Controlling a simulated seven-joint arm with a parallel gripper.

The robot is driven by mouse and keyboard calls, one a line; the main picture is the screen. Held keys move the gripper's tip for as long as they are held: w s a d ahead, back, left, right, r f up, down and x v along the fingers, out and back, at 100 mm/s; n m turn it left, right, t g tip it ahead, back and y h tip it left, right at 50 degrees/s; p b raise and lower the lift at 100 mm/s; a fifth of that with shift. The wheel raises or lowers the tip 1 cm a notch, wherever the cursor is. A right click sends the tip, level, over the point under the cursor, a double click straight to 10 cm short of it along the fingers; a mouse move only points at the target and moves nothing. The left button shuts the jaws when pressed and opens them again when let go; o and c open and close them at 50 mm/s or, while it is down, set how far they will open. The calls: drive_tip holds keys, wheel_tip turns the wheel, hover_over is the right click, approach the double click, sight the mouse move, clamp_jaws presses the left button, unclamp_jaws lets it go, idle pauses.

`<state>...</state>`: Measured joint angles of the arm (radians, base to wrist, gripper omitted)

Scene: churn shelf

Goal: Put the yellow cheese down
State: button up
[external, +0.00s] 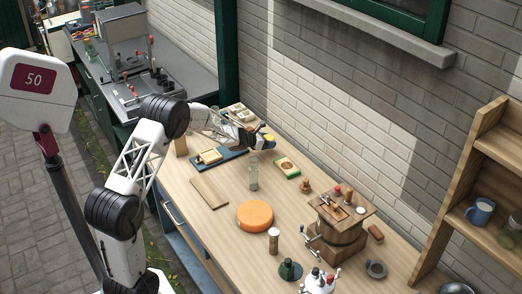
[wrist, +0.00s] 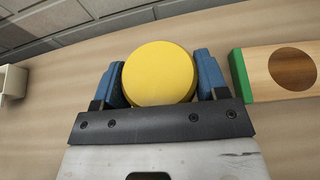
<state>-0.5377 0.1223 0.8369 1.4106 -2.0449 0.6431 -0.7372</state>
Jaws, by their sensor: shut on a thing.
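The yellow cheese (wrist: 160,72) is a round disc between the two blue fingers of my gripper (wrist: 162,85) in the wrist view. The fingers touch it on its left and right sides. In the external view my gripper (external: 263,140) is over the far part of the wooden table near the brick wall, and a small bit of the yellow cheese (external: 269,137) shows at its tip. I cannot tell exactly how high the cheese is above the tabletop.
A green-ended wooden block (wrist: 288,70) lies right of my gripper. In the external view, a glass jar (external: 253,173), an orange wheel (external: 255,216) and a wooden churn (external: 340,232) stand on the table (external: 212,228). A blue board (external: 222,165) lies left of the jar.

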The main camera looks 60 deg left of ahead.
drive_tip(key=shift+f, duration=1.7)
drive_tip(key=shift+f, duration=0.2)
drive_tip(key=o, duration=1)
drive_tip(key=shift+r, duration=0.2)
drive_tip(key=shift+v, duration=3.75)
drive_tip(key=shift+d, duration=0.1)
